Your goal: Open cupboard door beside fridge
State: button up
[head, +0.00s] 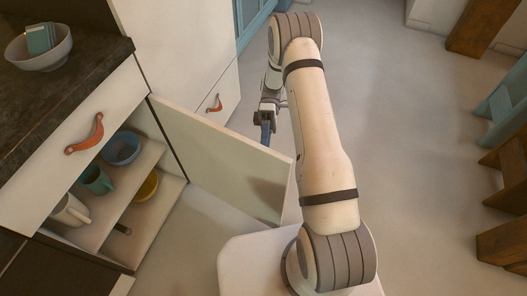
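The white cupboard door (222,158) stands wide open, swung out from the cabinet below the counter. Its hinge side is next to a tall white unit (183,45), which looks like the fridge. The open cupboard shows shelves (128,215) inside. My gripper (265,132) is beyond the door's top edge, on the door's far side near its free end. Its fingertips are small and partly hidden, so I cannot tell whether they touch the door or how far apart they are. No pull shows on the door face in view.
The cupboard holds a blue bowl (122,148), a teal mug (97,180), a white mug (70,211) and a yellow bowl (147,187). A drawer above has a leather pull (84,134). Chairs (503,170) stand at right. Floor (410,150) between is clear.

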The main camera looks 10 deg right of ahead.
jog(key=shift+b+v, duration=0.5)
jog(key=shift+v, duration=2.15)
jog(key=shift+a+r, duration=0.1)
jog(key=shift+a, duration=0.05)
